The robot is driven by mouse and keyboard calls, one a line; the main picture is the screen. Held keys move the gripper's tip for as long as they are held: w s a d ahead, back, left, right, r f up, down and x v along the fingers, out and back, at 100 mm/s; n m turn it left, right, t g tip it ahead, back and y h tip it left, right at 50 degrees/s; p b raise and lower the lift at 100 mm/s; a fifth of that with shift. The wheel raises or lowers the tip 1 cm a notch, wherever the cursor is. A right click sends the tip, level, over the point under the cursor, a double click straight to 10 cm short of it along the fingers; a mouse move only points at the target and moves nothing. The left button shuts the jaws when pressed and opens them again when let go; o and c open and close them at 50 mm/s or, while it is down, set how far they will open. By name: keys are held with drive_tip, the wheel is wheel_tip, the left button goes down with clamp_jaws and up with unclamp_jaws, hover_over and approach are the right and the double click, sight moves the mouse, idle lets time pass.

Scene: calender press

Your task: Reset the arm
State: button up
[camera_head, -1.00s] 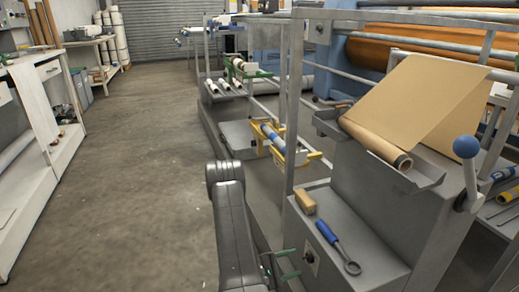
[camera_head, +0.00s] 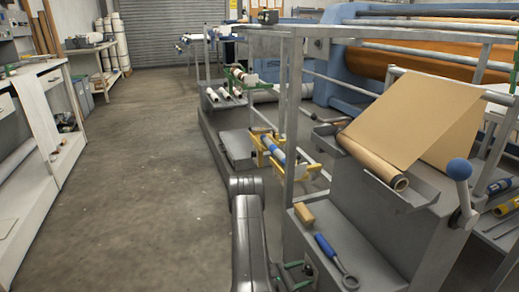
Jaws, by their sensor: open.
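My dark grey arm rises from the bottom edge at the centre of the view, with its rounded elbow beside the grey machine frame (camera_head: 289,120). My gripper (camera_head: 300,276) is low at the bottom edge, just right of the arm, and only partly in view. Its green-tipped fingers are apart and I see nothing between them. It is close to the left side of the grey machine step (camera_head: 325,222).
A tan block (camera_head: 304,214) and a blue-handled ring wrench (camera_head: 335,262) lie on the step. A brown roll (camera_head: 372,158) sits in a tray above, near a blue-knobbed lever (camera_head: 459,170). The concrete floor (camera_head: 150,190) to the left is clear.

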drive_tip(key=n+p, duration=0.3)
drive_tip(key=n, duration=0.2)
drive_tip(key=shift+n, duration=0.4)
